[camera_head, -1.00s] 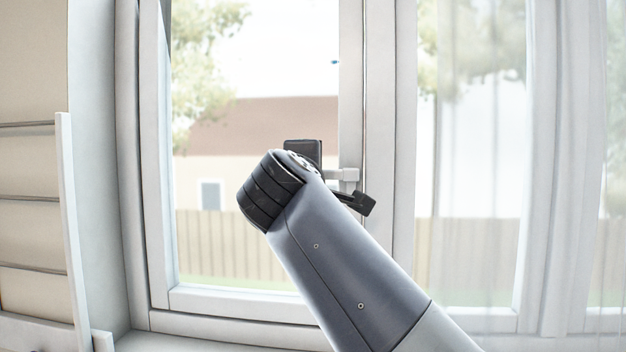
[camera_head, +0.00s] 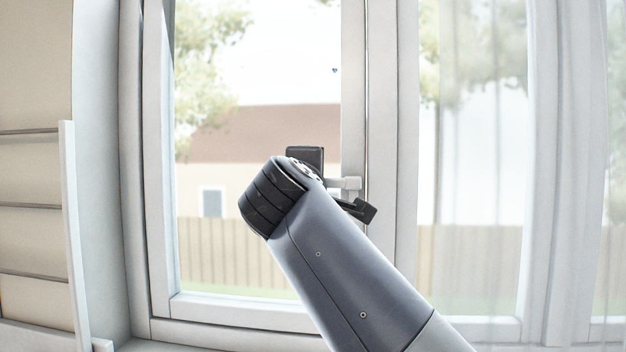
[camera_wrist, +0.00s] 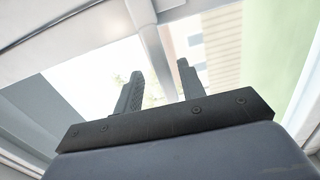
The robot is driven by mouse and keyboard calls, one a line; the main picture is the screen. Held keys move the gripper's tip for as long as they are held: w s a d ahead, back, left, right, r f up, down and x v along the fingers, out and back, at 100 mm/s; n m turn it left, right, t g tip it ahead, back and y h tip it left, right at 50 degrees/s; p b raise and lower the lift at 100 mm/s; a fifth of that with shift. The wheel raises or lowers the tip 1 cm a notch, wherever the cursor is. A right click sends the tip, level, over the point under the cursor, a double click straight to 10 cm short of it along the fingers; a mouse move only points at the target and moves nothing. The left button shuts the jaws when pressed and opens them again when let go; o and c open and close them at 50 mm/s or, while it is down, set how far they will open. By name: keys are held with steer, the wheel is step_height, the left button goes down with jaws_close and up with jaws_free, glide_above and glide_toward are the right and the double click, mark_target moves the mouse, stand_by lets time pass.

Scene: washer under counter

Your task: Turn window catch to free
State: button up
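The window catch (camera_head: 345,184) is a small pale handle on the upright white window frame. In the head view it lies about level, and its left end is hidden behind my wrist. My gripper (camera_head: 364,211) shows there only as a dark finger part just below and right of the catch. In the wrist view the two dark fingers of my gripper (camera_wrist: 160,70) stand apart with a gap between them.
The window pane (camera_head: 250,240) fills the middle, with a fence and a house outside. A sheer curtain (camera_head: 480,180) hangs at the right. The sill (camera_head: 150,345) runs below.

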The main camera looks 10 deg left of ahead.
steer(key=s+b, duration=0.2)
steer(key=s, duration=0.8)
steer(key=shift+s+a, duration=0.15)
steer(key=shift+s, duration=0.25)
steer(key=shift+w+r, duration=0.1)
steer(key=w+p, duration=0.2)
steer(key=w, duration=0.8)
steer(key=shift+w+d+f, duration=0.2)
steer(key=shift+w, duration=0.1)
